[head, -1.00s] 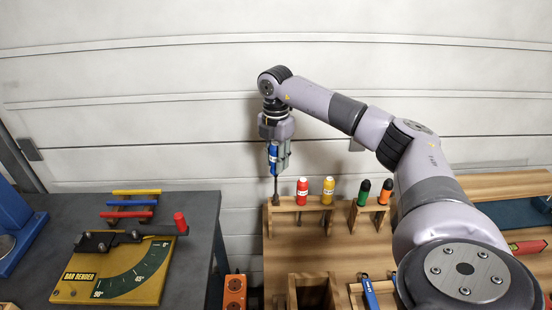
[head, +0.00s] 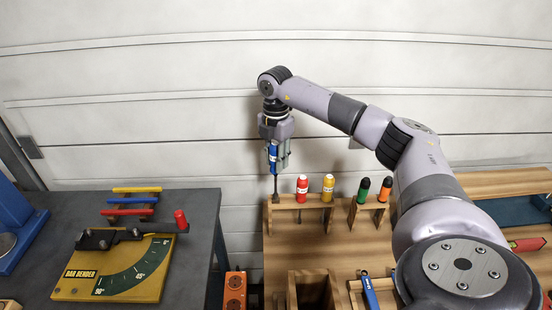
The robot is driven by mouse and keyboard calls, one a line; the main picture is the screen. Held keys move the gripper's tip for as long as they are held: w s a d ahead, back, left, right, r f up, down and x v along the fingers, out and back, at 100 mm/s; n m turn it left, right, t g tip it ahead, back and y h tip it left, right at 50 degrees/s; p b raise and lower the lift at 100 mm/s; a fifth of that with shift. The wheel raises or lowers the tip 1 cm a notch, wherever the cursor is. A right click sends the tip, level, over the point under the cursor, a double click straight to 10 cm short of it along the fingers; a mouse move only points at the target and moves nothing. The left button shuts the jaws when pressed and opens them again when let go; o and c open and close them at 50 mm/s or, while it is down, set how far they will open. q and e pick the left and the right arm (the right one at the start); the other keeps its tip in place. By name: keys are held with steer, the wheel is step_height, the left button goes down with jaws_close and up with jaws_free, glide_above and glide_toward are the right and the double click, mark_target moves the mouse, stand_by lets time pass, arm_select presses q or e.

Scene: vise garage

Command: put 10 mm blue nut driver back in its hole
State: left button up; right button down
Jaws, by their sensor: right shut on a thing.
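My right gripper (head: 277,152) is shut on the blue nut driver (head: 273,158). The driver hangs upright with its dark shaft pointing down. The shaft's lower end is at the left end of the wooden rack (head: 300,203); I cannot tell whether it is inside a hole or only in front of or above it. A red-handled driver (head: 302,185) and a yellow-handled driver (head: 328,184) stand in the same rack to the right. My left gripper is not in view.
Green (head: 363,186) and orange (head: 385,186) handled tools stand in a second small rack. A wooden box (head: 313,292) and a blue tool (head: 370,292) are nearer. A bar bender (head: 115,270) sits on the dark bench at left. An orange power outlet box (head: 235,290) stands between the benches.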

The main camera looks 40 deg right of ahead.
steer(key=shift+f, duration=0.1)
steer(key=b, duration=0.3)
glide_above(276, 194)
steer(key=shift+w+d+f, duration=0.15)
steer(key=shift+f, duration=2.45)
steer(key=shift+f+b, duration=0.85)
steer(key=shift+f, duration=0.9)
steer(key=shift+f+b, duration=0.6)
steer(key=shift+f, duration=1.1)
